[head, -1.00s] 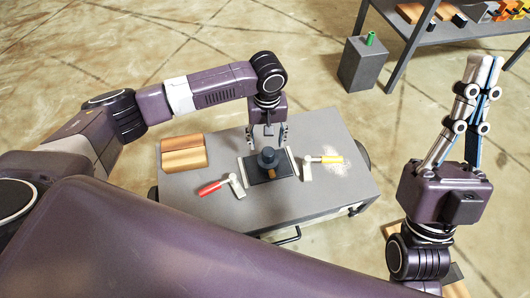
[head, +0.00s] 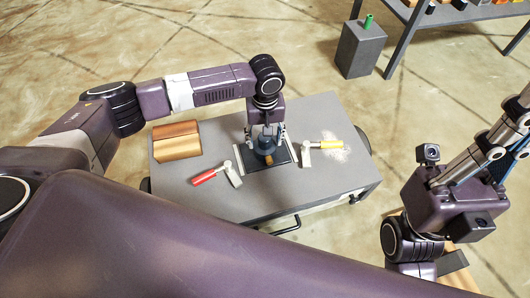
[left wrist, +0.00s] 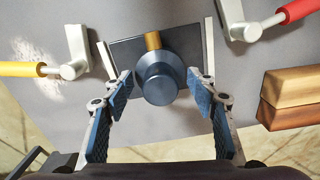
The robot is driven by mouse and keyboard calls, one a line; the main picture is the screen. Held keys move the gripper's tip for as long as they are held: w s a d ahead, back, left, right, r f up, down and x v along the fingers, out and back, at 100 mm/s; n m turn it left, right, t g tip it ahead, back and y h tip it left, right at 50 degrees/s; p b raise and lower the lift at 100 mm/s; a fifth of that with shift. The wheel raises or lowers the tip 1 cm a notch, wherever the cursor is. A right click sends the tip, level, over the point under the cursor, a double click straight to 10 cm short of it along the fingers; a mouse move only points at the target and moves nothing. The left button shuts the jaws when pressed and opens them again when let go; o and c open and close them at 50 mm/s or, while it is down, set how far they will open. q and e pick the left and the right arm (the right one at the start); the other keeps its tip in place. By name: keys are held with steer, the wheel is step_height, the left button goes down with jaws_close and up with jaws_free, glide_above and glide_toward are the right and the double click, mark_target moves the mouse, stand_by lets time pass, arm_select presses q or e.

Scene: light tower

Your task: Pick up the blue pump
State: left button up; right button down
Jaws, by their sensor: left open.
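The blue pump (head: 265,146) stands on a dark plate (head: 283,154) on the grey cart top. In the left wrist view the pump (left wrist: 160,78) is a round dark-blue body with a brass-coloured stub pointing away. My left gripper (head: 266,137) is over the pump and points down. In the left wrist view the left gripper (left wrist: 159,82) is open, with one blue-padded finger on each side of the pump and gaps between. My right gripper (head: 515,130) is raised at the right, away from the cart; its fingertips are cut off by the picture edge.
A red-handled clamp (head: 207,177) and a yellow-handled clamp (head: 328,145) flank the plate on the grey cart (head: 310,190). Wooden blocks (head: 177,145) lie at the cart's left. A grey bin (head: 360,50) and a shelf stand behind.

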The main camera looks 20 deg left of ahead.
arm_select(q)
steer(key=shift+f, duration=0.25)
jaws_close()
steer(key=shift+r, duration=0.1)
stand_by(0.4)
